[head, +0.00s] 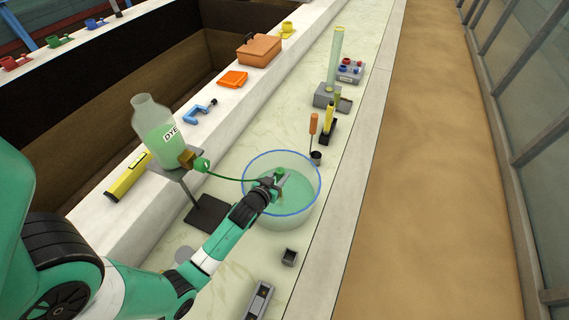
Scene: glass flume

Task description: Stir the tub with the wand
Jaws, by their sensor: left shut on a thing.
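The tub (305,206) is a round clear bowl with a blue rim and pale green liquid inside. My left gripper (273,184) is over the left part of the tub, shut on the wand. The wand's green top (280,172) shows at the fingers; its lower part is hidden or too small to make out, so I cannot tell how deep it reaches. A thin green hose (232,179) runs from the dye bottle (156,135) toward my left gripper. My right gripper is not in view.
The dye bottle stands on a raised grey stand (180,174) left of the tub. An orange-handled tool (313,124) stands upright just behind the tub. A yellow bar (129,177) lies on the ledge.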

